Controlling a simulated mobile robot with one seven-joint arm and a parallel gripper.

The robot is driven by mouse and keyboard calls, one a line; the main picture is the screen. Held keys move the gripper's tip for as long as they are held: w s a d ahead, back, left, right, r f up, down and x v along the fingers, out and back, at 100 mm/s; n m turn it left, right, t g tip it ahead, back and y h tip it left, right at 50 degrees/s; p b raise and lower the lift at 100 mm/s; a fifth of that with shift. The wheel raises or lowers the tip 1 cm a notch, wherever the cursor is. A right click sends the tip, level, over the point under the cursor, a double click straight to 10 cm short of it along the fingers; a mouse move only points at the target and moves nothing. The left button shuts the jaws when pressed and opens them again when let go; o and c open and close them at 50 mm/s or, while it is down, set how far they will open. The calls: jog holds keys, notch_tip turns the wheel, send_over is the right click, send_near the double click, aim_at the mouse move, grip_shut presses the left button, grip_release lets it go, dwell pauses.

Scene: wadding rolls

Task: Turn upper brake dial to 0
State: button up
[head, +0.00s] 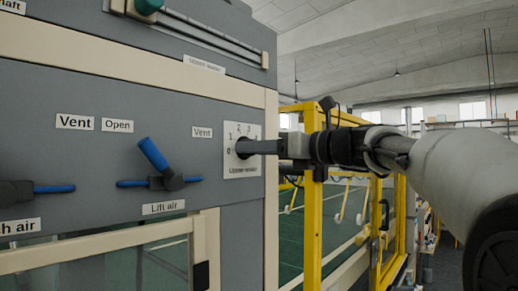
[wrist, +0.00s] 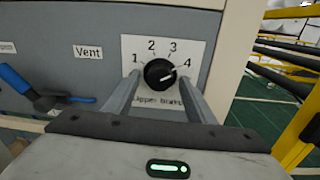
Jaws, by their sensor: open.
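The upper brake dial (wrist: 160,73) is a round black knob on a white plate (wrist: 190,46) marked 1, 2, 3 and 4. Its white pointer line points right and slightly up, toward the 4. The 0 mark does not show in the wrist view; the left finger may cover it. My gripper (wrist: 160,82) is open, with one finger at each side of the knob's lower part; I cannot tell whether they touch it. In the head view my gripper (head: 250,148) reaches the plate (head: 242,169) from the right and hides most of the knob.
Left of the dial is the blue-handled Lift air valve (head: 154,156), with another blue handle (head: 55,188) further left. A rail (head: 205,35) runs above. A yellow frame (head: 313,220) stands close to the right, behind my arm.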

jog(key=c, duration=1)
jog(key=shift+c, duration=0.2)
